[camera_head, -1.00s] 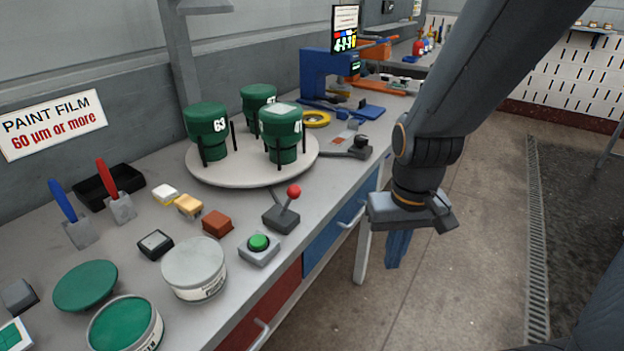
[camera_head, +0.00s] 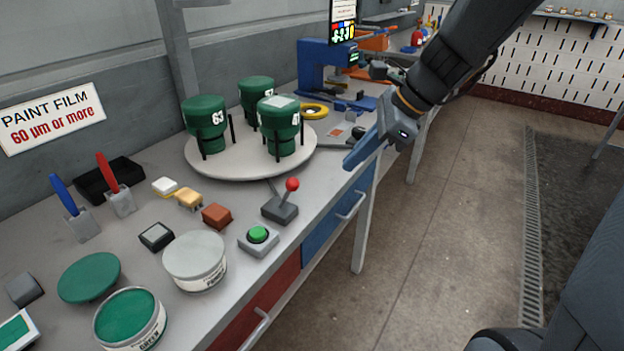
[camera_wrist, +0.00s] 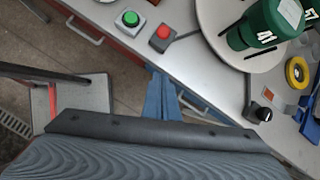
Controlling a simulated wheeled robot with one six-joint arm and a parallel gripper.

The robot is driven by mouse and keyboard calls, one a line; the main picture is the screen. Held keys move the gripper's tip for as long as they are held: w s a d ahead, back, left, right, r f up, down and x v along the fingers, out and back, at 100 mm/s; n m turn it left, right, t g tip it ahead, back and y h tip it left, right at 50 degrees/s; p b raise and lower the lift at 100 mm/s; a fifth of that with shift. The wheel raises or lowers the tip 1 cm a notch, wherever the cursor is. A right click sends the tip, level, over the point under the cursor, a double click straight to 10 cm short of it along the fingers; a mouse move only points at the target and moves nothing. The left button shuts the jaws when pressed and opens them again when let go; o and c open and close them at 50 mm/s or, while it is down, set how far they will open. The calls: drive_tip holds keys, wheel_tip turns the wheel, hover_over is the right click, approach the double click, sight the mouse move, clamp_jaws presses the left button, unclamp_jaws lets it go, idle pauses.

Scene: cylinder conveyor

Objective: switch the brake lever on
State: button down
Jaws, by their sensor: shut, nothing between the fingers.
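A lever with a red ball knob (camera_head: 292,185) stands on a small dark grey base (camera_head: 280,209) near the front edge of the bench. The red knob also shows in the wrist view (camera_wrist: 163,31), near the top. My gripper (camera_head: 352,164) has blue fingers, which are shut and empty. It points down and left at the bench's front edge, to the right of the lever and apart from it. The blue fingers show in the wrist view (camera_wrist: 160,98) below the lever. Which position of the lever counts as on cannot be told.
A green push button (camera_head: 258,234) sits just left of the lever. A round turntable (camera_head: 205,167) with green containers stands behind it. A black-knobbed device (camera_head: 356,132) lies beyond my fingers. Paint tins and scrapers fill the left.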

drive_tip(key=w+a+f+p, duration=0.1)
drive_tip(key=w+a+f, duration=0.2)
drive_tip(key=a+f, duration=0.4)
drive_tip(key=shift+a+f+p, duration=0.15)
drive_tip(key=shift+a+p, duration=0.2)
drive_tip(key=shift+a, duration=0.45)
